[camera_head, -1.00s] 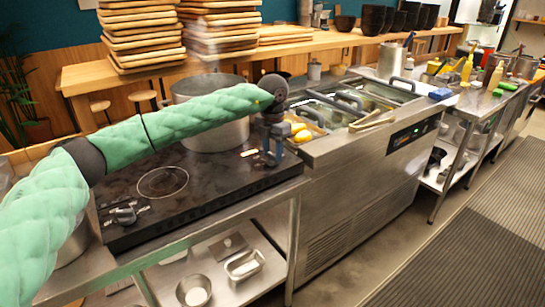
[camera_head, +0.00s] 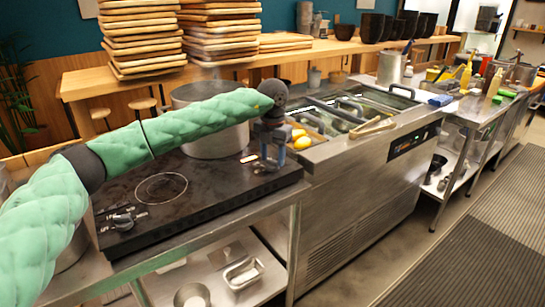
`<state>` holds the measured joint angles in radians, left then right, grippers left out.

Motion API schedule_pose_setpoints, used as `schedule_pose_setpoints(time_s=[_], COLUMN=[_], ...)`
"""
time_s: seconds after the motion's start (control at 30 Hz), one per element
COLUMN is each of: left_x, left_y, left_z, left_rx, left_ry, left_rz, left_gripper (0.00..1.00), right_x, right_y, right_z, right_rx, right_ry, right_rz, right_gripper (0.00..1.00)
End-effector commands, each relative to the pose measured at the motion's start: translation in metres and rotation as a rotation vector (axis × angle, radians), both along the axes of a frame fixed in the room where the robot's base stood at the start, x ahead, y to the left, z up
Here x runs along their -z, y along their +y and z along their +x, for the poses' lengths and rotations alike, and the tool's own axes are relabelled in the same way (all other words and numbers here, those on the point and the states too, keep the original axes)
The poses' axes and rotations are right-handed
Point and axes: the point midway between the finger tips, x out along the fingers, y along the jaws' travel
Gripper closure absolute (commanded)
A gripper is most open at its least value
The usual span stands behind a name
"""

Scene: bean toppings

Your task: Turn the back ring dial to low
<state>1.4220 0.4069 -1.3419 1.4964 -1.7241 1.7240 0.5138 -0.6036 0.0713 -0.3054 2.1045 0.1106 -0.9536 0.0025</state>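The black cooktop (camera_head: 205,207) has a marked front ring (camera_head: 161,188) and a large steel pot (camera_head: 210,143) standing behind it, where the pot hides the surface underneath. A dial (camera_head: 122,218) sits at the cooktop's near left corner. My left gripper (camera_head: 272,163) points down over the far right end of the cooktop, beside a small lit display (camera_head: 250,157). Any dial there is hidden by the gripper or too small to make out. Its finger opening is not clear. My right gripper is not in view.
A steel prep counter with food bins (camera_head: 345,112) adjoins the cooktop on the right, with yellow items (camera_head: 301,140) near my gripper. Stacked wooden boards (camera_head: 145,38) stand on the shelf behind. A lower shelf holds metal containers (camera_head: 243,273).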

Motion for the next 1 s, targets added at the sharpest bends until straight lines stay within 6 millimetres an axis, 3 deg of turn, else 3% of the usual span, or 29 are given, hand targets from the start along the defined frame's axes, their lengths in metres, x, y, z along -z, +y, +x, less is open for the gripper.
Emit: schedule_pose_setpoints(time_s=[0.07,0.47,0.8,1.0], left_x=[0.0,-0.006,-0.056,-0.073], left_y=[0.0,0.0,-0.001,0.0], left_z=[0.0,-0.001,0.0,0.0], left_rx=[0.0,0.002,0.002,0.002], left_ry=[0.001,0.003,0.001,0.003], left_rz=[0.001,0.002,0.001,0.002], left_gripper=[0.4,0.4,0.4,0.4], right_x=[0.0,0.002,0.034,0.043], right_y=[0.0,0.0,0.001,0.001], right_z=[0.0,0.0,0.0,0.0], right_rx=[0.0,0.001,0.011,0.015], right_ry=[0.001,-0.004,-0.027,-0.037], right_rz=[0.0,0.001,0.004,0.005], right_gripper=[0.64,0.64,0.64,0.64])
